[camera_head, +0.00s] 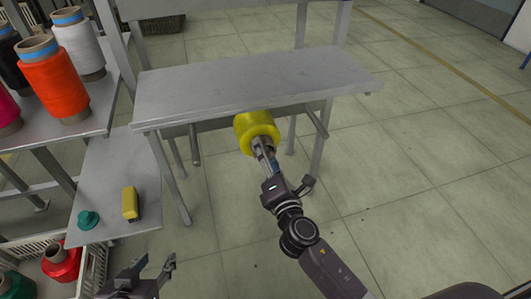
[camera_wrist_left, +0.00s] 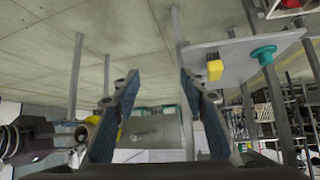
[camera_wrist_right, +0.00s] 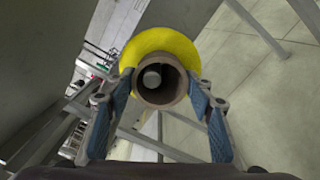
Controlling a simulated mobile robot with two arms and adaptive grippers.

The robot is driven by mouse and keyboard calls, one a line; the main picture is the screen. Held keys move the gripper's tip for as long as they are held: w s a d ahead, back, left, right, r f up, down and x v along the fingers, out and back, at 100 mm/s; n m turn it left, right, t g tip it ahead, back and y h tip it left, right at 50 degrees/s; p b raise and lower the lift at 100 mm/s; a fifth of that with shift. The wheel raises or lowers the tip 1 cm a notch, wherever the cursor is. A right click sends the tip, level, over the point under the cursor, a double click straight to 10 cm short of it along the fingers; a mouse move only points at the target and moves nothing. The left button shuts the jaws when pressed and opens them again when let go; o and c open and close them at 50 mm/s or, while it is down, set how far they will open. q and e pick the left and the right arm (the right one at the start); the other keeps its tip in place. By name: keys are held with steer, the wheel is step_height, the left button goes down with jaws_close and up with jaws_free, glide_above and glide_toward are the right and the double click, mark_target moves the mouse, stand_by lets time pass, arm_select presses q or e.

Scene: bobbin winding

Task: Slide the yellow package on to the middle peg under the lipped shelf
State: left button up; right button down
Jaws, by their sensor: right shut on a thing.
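The yellow package (camera_head: 257,130) is a spool with a brown core tube. It sits under the front edge of the grey lipped shelf (camera_head: 255,80). My right gripper (camera_head: 263,148) is shut on the core's near end, its fingers either side of the tube in the right wrist view (camera_wrist_right: 158,100). Through the core a round grey peg end (camera_wrist_right: 152,78) shows, off-centre to the upper left; how deep it is in the tube I cannot tell. Side pegs show left (camera_head: 195,147) and right (camera_head: 318,121) of the package. My left gripper (camera_head: 148,272) is open and empty, low at the left.
A low side table (camera_head: 110,175) at left bears a yellow block (camera_head: 130,203) and a teal piece (camera_head: 88,219). Several spools, one orange (camera_head: 55,85), stand on a bench. A white crate (camera_head: 95,270) is at lower left. The floor to the right is clear.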

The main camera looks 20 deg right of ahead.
arm_select(q)
steer(key=shift+w+d+r+t, duration=0.35)
steer(key=shift+w+r+t, duration=0.15)
steer(key=shift+w+r, duration=0.2)
stand_by(0.4)
steer(key=shift+w+r, duration=0.15)
arm_select(e)
steer(key=shift+f, duration=0.1)
stand_by(0.4)
